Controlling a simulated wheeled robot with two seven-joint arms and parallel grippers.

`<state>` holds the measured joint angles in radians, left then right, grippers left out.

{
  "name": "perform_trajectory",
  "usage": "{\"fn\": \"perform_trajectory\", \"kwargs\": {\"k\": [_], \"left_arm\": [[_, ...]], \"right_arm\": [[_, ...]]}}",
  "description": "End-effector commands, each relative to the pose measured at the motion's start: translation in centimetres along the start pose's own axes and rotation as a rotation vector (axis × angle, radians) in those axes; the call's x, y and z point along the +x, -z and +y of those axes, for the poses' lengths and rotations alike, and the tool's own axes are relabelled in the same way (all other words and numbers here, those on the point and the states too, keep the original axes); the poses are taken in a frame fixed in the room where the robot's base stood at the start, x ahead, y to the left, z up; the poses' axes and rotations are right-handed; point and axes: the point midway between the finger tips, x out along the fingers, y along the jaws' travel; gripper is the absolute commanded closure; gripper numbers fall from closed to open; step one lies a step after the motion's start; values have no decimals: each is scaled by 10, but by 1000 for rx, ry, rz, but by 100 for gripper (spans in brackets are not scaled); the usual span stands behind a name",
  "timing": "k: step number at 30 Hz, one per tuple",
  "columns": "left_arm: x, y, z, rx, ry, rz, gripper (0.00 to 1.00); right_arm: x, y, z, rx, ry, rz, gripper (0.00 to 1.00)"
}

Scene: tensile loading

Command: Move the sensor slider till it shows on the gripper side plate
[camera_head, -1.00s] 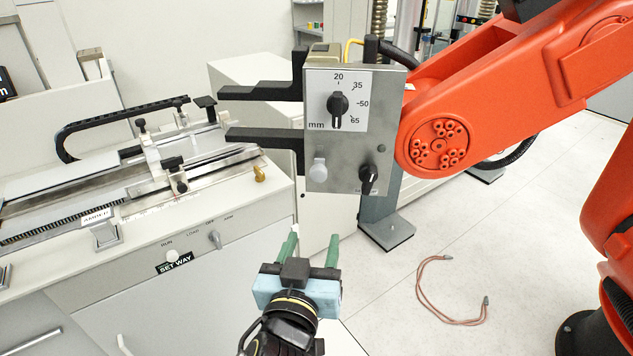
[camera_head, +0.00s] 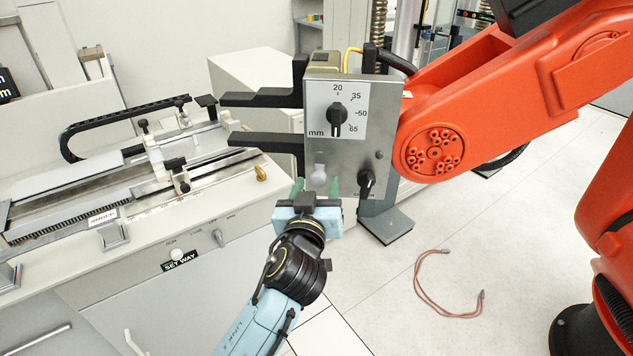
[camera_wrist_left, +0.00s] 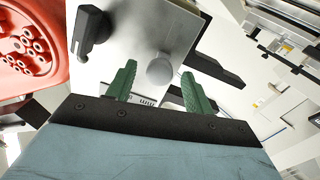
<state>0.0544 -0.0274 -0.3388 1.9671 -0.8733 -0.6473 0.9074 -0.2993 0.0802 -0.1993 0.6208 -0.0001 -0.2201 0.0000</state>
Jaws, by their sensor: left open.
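The grey gripper side plate (camera_head: 347,160) is on the end of the orange robot arm. It bears a black pointer knob (camera_head: 337,116) under a mm scale, a pale rounded knob (camera_head: 319,175) at lower left, possibly the sensor slider, and a black lever knob (camera_head: 366,181) at lower right. In the wrist view the pale knob (camera_wrist_left: 160,71) appears between the green fingertips of my open left gripper (camera_wrist_left: 158,82). In the head view the left gripper (camera_head: 318,188) is just below the knob; contact cannot be told. My right gripper is out of view.
Two black jaws (camera_head: 265,98) stick out left from the plate. The orange arm (camera_head: 490,95) fills the upper right. A bench machine with rails (camera_head: 110,180) stands at left. A reddish cable (camera_head: 430,290) lies on the open floor.

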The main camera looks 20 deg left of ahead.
Motion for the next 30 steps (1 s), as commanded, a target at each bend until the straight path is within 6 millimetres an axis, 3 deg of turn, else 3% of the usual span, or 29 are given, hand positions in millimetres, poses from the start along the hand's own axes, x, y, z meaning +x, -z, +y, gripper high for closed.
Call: {"fn": "perform_trajectory", "kwargs": {"k": [11,23,30], "left_arm": [[6,0,0,-1,0,-1,48],[5,0,0,-1,0,-1,100],[6,-1,6,-2,-11,-4,100]], "right_arm": [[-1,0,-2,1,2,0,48],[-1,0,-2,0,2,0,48],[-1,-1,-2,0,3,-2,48]]}}
